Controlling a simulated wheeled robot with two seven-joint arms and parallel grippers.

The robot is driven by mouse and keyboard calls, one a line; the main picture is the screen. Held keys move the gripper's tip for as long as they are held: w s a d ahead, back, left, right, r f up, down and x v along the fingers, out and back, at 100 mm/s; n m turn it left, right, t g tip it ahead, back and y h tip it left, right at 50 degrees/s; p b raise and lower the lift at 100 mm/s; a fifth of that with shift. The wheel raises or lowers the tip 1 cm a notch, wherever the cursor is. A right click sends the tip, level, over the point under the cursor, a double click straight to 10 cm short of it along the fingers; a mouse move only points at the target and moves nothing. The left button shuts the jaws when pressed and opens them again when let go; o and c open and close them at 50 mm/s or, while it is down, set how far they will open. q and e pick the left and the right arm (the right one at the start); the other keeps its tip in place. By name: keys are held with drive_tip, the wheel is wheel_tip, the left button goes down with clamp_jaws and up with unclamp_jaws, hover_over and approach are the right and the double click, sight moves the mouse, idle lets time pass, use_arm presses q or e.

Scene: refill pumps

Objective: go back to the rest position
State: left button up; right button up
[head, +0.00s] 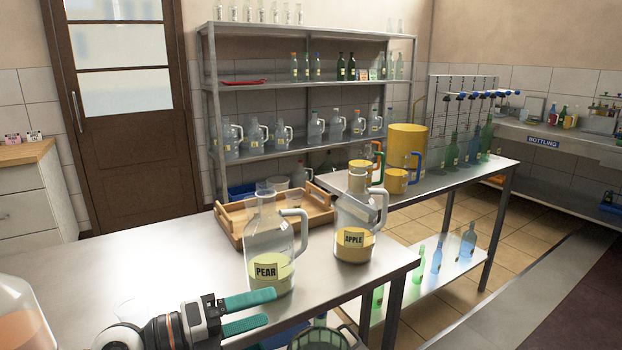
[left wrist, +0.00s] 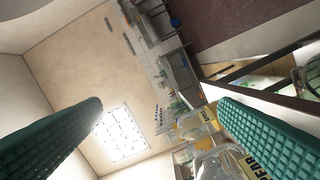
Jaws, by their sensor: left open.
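My left gripper (head: 252,312) is low in the head view, over the front of the steel table (head: 120,270). Its two green fingers are apart with nothing between them. In the left wrist view the same open gripper (left wrist: 160,130) frames the wall and ceiling. A glass jug labelled PEAR (head: 270,245) stands upright just beyond the fingers, holding pale green liquid. A jug labelled APPLE (head: 352,228) with yellow liquid and a cap stands to its right. Part of the PEAR jug (left wrist: 225,163) shows beside a finger in the wrist view. My right gripper is not in view.
A wooden tray (head: 318,203) sits behind the jugs. A container with orange liquid (head: 22,325) stands at the left front corner. A second table (head: 440,182) holds a yellow pot (head: 405,146) and bottles. The left middle of the near table is clear.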

use_arm(q)
drive_tip(key=a+r+n+t+y, duration=0.3)
drive_tip(key=a+n+t+y, duration=0.35)
drive_tip(key=n+t, duration=0.95)
drive_tip(key=s+a+f+n+g+y, duration=0.3)
drive_tip(key=a+f+n+g+y, duration=0.25)
drive_tip(key=f+n, duration=0.3)
drive_tip(key=s+a+f+n+g+y, duration=0.35)
drive_tip(key=f+n+y, duration=0.25)
drive_tip(key=f+n, duration=0.25)
drive_tip(key=s+d+f+g+h, duration=0.35)
drive_tip(key=s+f+g, duration=0.9)
drive_tip(key=s, duration=0.55)
drive_tip(key=s+a+f+p+x, duration=0.1)
drive_tip(key=s+p+x, duration=0.1)
drive_tip(key=x, duration=0.9)
drive_tip(key=s+a+p+x, duration=0.1)
drive_tip(key=s+p+x, duration=0.15)
drive_tip(key=x, duration=0.85)
drive_tip(key=s+a+f+g+y+p, duration=0.1)
drive_tip(key=s+a+f+p, duration=0.1)
drive_tip(key=s+f, duration=1.2)
drive_tip(key=s+p, duration=0.1)
drive_tip(key=s, duration=0.3)
drive_tip(key=shift+a, duration=0.2)
